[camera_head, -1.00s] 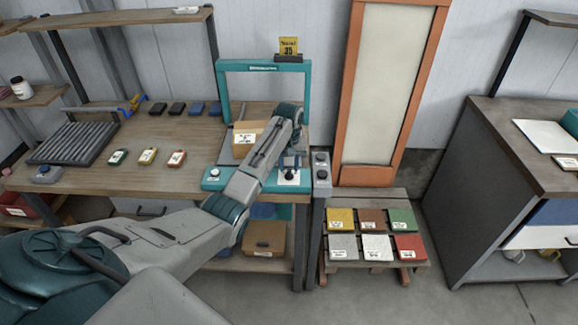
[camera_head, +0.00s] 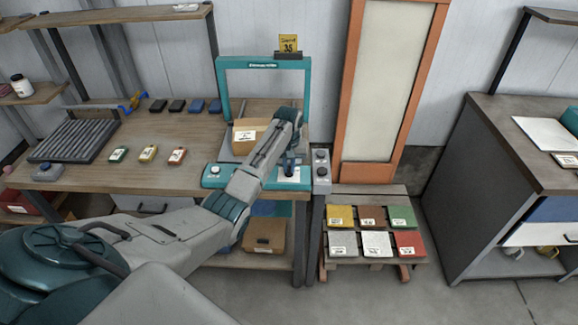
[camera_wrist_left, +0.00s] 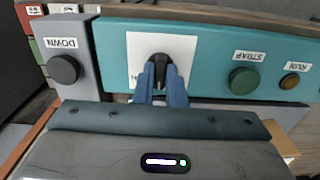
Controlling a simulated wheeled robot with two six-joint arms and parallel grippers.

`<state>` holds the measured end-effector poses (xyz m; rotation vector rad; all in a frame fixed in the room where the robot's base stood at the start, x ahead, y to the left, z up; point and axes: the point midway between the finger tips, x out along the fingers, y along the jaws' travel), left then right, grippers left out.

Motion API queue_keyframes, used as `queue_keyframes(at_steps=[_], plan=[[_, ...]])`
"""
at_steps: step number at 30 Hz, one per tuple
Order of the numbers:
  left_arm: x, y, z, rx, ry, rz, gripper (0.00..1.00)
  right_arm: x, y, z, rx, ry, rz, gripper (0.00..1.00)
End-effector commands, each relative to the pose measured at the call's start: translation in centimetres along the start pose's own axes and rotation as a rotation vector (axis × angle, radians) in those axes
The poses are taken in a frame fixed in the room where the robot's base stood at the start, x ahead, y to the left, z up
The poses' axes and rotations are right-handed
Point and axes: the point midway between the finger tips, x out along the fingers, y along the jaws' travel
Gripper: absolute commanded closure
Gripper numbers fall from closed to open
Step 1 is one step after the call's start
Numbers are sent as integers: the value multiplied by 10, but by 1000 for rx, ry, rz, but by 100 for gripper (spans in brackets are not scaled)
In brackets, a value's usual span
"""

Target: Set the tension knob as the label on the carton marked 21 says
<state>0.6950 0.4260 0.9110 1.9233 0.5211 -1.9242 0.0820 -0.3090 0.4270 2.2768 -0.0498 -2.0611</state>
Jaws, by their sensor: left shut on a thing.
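The black tension knob (camera_wrist_left: 161,64) sits on a white plate (camera_wrist_left: 184,48) on the front of the teal strapping machine (camera_wrist_left: 218,35). My left gripper (camera_wrist_left: 162,86) is shut on the knob, one blue finger on each side. In the head view my left gripper (camera_head: 289,168) reaches down to the white plate (camera_head: 289,178) and covers the knob. A brown carton (camera_head: 247,127) with a white label lies on the machine under its teal arch; the label is too small to read. The knob's scale is mostly hidden by the gripper. My right gripper is not in view.
A green STRAP button (camera_wrist_left: 243,81) and an orange RUN button (camera_wrist_left: 290,81) sit beside the knob. A grey box with a DOWN button (camera_wrist_left: 64,69) adjoins the machine. A low stand (camera_head: 342,262) holds several coloured boxes. A yellow card (camera_head: 288,43) tops the arch.

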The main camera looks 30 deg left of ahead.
Motion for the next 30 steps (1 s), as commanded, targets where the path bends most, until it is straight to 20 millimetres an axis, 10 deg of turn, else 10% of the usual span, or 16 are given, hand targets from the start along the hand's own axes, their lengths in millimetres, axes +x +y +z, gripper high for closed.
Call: queue_keyframes(at_steps=[30], plan=[[-3,0,-1,692,3,0,100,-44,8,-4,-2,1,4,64]])
